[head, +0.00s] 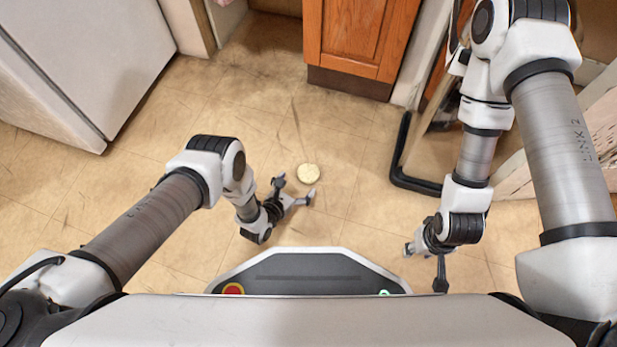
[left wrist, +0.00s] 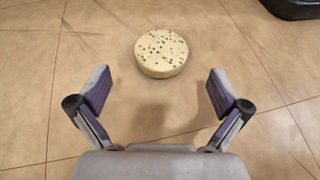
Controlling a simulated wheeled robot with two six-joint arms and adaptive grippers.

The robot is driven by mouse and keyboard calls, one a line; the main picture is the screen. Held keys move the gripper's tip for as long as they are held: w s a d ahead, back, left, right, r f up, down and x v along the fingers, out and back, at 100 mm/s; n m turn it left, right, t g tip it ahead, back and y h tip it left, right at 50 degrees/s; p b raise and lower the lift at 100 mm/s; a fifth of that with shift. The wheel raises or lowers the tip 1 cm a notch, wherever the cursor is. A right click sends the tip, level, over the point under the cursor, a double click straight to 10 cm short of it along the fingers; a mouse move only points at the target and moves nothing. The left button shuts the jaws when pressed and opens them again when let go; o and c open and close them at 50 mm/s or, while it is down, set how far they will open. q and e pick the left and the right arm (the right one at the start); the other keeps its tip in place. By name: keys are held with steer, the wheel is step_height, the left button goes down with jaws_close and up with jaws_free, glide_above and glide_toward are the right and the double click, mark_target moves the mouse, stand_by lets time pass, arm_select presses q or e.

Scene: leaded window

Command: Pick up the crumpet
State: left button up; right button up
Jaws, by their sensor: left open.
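The crumpet (head: 308,174) is a small round, pale disc lying flat on the tiled floor in the head view. In the left wrist view the crumpet (left wrist: 161,53) shows dark pits on its top and sits beyond the fingertips, roughly centred between them. My left gripper (head: 296,188) is open and empty, just short of the crumpet and apart from it; its two spread fingers show in the left wrist view (left wrist: 158,84). My right gripper (head: 424,266) hangs at the right of the head view, well away from the crumpet; its finger opening is unclear.
A white appliance (head: 95,55) stands at the upper left and a wooden cabinet (head: 358,35) at the top. A black-edged frame (head: 415,184) stands right of the crumpet. The tiled floor (head: 250,115) around the crumpet is clear.

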mark_target(308, 173)
arm_select(q)
steer(key=b+x, duration=0.3)
steer(key=x, duration=0.2)
steer(key=shift+w+d+f+b, duration=0.15)
steer(key=shift+d+f+b, duration=0.1)
steer(key=shift+b, duration=0.15)
steer(key=shift+w, duration=0.15)
steer(key=shift+r, duration=0.2)
steer(key=shift+c, duration=0.4)
steer(key=c, duration=1.1)
